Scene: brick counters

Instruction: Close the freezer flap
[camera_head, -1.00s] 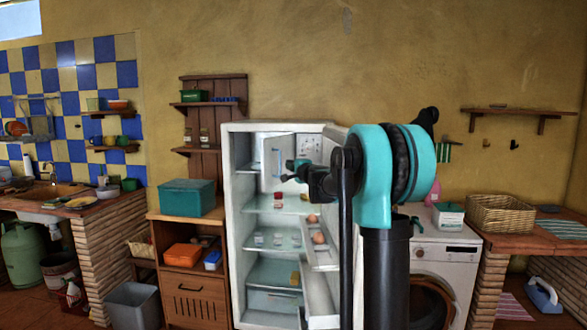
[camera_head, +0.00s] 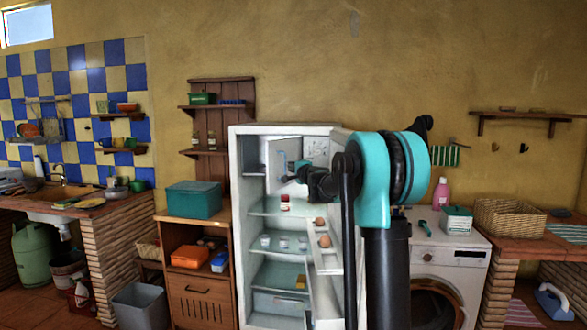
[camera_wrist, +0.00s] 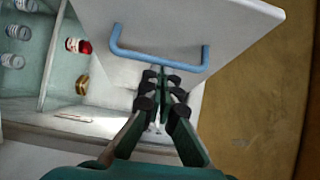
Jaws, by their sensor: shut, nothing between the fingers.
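The freezer flap (camera_head: 283,150) is a white panel with a blue handle (camera_head: 281,163). It stands open at the top of the white fridge (camera_head: 240,190). In the wrist view the flap (camera_wrist: 190,25) fills the upper middle, its blue handle (camera_wrist: 160,60) running across it. My gripper (camera_wrist: 161,77) is shut and empty, its fingertips close to the handle and over the flap's lower part. I cannot tell whether they touch. In the head view my gripper (camera_head: 294,172) is at the flap, partly hidden by my own arm.
The fridge door (camera_head: 318,260) stands open on the right, holding eggs. A red-capped jar (camera_head: 285,203) and several small glass jars stand on the fridge shelves. A washing machine (camera_head: 450,255) stands to the right, a wooden cabinet (camera_head: 200,300) to the left.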

